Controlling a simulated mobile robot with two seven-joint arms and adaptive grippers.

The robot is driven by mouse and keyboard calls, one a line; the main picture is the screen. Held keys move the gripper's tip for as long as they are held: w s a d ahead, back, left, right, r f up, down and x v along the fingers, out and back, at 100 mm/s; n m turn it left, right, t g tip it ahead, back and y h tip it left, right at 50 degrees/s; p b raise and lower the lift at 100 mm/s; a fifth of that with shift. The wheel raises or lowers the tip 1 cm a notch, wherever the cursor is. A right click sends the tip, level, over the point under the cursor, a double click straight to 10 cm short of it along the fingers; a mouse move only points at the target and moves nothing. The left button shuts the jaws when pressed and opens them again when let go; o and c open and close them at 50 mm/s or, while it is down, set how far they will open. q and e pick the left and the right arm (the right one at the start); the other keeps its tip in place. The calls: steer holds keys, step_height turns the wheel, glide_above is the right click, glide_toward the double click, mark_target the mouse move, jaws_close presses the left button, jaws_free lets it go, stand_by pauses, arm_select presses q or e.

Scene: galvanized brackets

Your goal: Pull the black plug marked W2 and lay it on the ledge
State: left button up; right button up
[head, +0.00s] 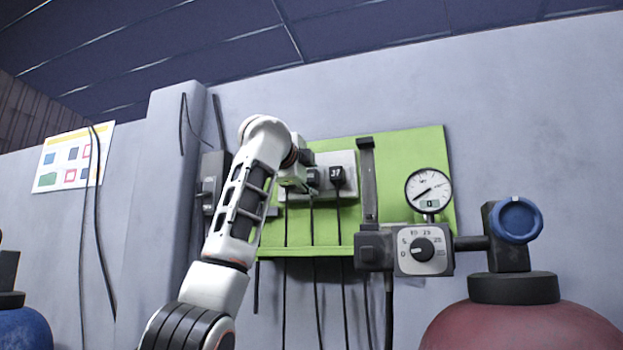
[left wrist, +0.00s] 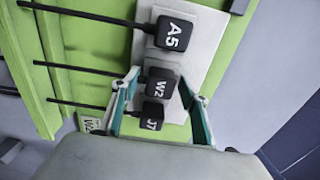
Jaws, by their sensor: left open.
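The black plug marked W2 (left wrist: 160,82) sits in a pale socket strip (left wrist: 200,50), between the plugs marked A5 (left wrist: 173,33) and J7 (left wrist: 152,113). In the head view W2 (head: 312,176) is just right of my left gripper (head: 295,182), with its cable hanging down. In the left wrist view my left gripper (left wrist: 159,80) is open, with a fingertip on either side of W2. I cannot tell whether they touch it. A ledge-like lower edge of the green board (head: 330,251) runs below the sockets. My right gripper is not in view.
The J7 plug (head: 337,175) stands close to the right of W2. A dark vertical bar (head: 367,180), a gauge (head: 428,190), a dial box (head: 423,250) and a blue-knobbed valve (head: 516,220) are farther right. Several cables hang in front of the board.

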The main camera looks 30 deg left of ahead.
mark_target(309, 176)
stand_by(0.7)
arm_select(q)
jaws_close()
steer(key=shift+s, duration=0.15)
steer(key=shift+s+d+b, duration=0.15)
steer(key=shift+s+b, duration=0.45)
steer(key=shift+b+v, duration=0.95)
steer(key=shift+v, duration=0.2)
steer(key=shift+b+v, duration=0.8)
steer(key=shift+v, duration=0.25)
